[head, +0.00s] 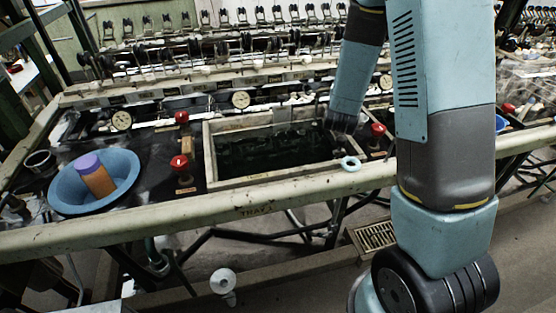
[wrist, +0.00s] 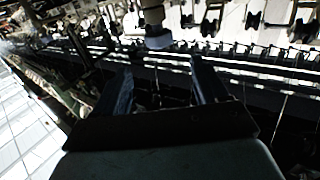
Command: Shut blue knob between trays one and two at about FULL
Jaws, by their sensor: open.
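I cannot make out a blue knob in either view. A red knob (head: 180,164) stands on the dark strip left of the dark-water tray (head: 205,150), and another red knob (head: 378,130) stands right of it, near my arm. The label on the front rail below this tray is hard to read. My gripper (wrist: 161,70) shows in the wrist view with its two dark fingers apart and nothing held between them. In the head view my arm reaches down over the tray's right end; the fingertips are too dark to tell apart there.
A pale blue ring (head: 350,162) lies at the front rail (head: 140,222). Round gauges (head: 241,99) and reeling fittings line the back.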

